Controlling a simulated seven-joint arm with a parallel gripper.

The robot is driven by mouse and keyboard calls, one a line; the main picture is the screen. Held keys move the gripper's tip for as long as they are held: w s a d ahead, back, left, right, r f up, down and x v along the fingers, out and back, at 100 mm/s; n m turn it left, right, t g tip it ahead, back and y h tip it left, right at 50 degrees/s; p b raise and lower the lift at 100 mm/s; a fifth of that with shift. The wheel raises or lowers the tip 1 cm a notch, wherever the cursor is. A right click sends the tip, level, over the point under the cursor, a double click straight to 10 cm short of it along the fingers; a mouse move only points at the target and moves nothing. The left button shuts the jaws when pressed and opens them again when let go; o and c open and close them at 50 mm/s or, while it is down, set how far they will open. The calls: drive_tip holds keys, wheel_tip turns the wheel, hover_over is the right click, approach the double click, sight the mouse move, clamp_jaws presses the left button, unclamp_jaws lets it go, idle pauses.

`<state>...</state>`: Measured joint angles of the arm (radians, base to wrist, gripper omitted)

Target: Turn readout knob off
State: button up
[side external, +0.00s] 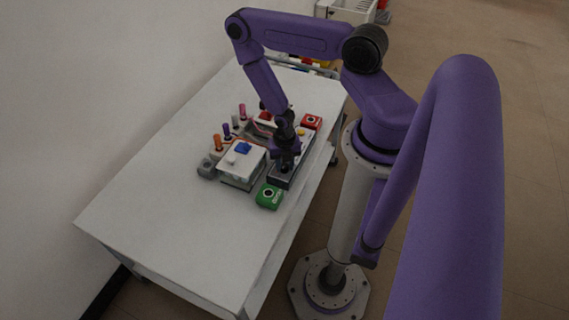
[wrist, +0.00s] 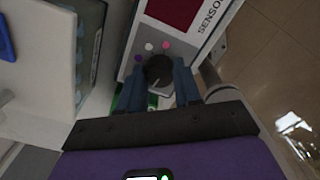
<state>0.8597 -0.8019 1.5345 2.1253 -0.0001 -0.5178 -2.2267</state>
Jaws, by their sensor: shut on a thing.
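The readout knob (wrist: 158,71) is a round dark knob with a pale pointer line, on the light face of a sensor panel (wrist: 203,45) in the wrist view. Coloured dots, white, pink and purple among them, lie around the knob. My gripper (wrist: 158,82) has its two blue-grey fingers on either side of the knob, shut on it. In the side external view my gripper (side external: 287,160) is down at the dark-sided panel box (side external: 283,181), and the knob is hidden there.
A white box with a blue piece (side external: 243,148) stands left of the panel. A green block (side external: 269,196) is in front and a red block (side external: 311,122) behind. Orange and purple upright pieces (side external: 218,142) stand further left. The table's near left (side external: 160,222) is clear.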

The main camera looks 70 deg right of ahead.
sight(285, 166)
idle(0.3)
drive_tip(key=o, duration=1)
drive_tip(key=shift+o, duration=0.2)
drive_tip(key=shift+r, duration=0.1)
wheel_tip(285, 166, up, 17)
drive_tip(key=shift+r, duration=0.15)
idle(0.4)
drive_tip(key=a+r+m, duration=0.6)
drive_tip(key=a+r, duration=0.6)
drive_tip(key=s+a+r+m, duration=0.4)
drive_tip(key=s+r+m, duration=0.2)
drive_tip(key=s+r, duration=0.4)
drive_tip(key=shift+s+a+r, duration=0.25)
drive_tip(key=shift+a+r, duration=0.05)
drive_tip(key=shift+r, duration=0.6)
